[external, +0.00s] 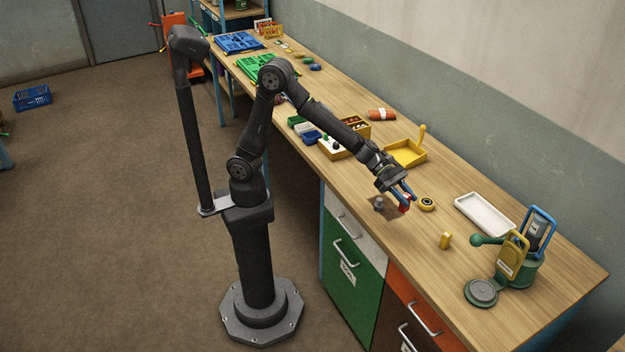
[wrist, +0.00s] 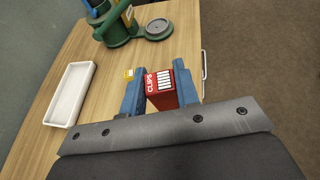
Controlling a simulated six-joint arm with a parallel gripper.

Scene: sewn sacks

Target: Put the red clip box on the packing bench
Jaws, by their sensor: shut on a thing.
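The red clip box (wrist: 160,88), with a white "CLIPS" label and a striped white panel, sits between the blue fingers of my gripper (wrist: 160,92). My gripper is shut on it. In the external view, my gripper (external: 404,196) is over the front part of the wooden bench (external: 478,238). Only a small red part of the box (external: 405,204) shows there; the fingers hide the rest. I cannot tell whether the box touches the bench top.
A brown patch with a grey piece (external: 379,203), a yellow-black roll (external: 427,204) and a yellow block (external: 445,241) lie nearby. A white tray (external: 485,213) and a green device (external: 525,272) stand rightward. A yellow dustpan (external: 407,153) lies behind. Bare wood separates them.

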